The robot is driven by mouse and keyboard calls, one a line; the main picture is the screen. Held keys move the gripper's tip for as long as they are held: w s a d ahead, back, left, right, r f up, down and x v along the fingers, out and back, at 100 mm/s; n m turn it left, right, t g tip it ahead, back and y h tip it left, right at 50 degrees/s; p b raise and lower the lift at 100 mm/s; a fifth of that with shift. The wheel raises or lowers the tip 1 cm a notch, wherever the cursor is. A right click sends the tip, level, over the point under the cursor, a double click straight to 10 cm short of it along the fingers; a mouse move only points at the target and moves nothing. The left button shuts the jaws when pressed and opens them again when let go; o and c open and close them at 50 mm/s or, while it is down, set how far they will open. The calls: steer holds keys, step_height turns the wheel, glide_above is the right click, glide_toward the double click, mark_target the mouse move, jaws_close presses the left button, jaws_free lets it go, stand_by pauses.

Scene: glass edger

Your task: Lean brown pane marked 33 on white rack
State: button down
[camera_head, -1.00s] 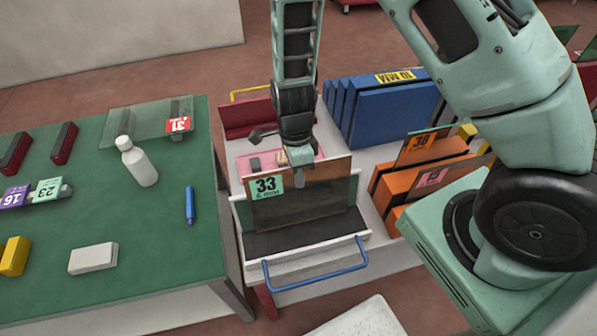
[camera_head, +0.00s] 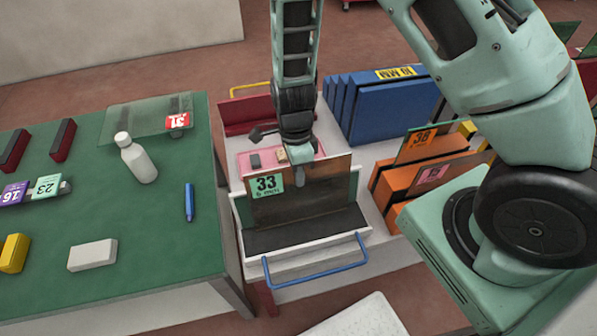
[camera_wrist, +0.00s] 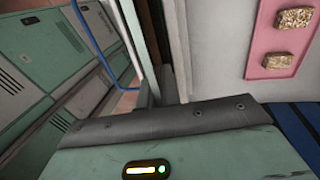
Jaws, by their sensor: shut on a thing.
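The brown pane (camera_head: 320,199) with a green label marked 33 stands nearly upright at the white rack (camera_head: 254,268). Its lower edge is at the rack's dark base, and whether it bears on the base is hard to tell.
A blue handle (camera_head: 316,268) runs along the rack's front. Orange racks (camera_head: 432,172) with panes marked 38 and 5 stand to the right, blue racks (camera_head: 390,112) behind. A pink tray (camera_head: 262,160) lies behind the brown pane. A green table (camera_head: 140,235) is at left.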

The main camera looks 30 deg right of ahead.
steer(key=shift+f, duration=0.2)
steer(key=c, duration=1.5)
jaws_free()
steer(key=b+v, duration=0.1)
steer(key=v, duration=1.6)
steer(key=shift+r, duration=0.2)
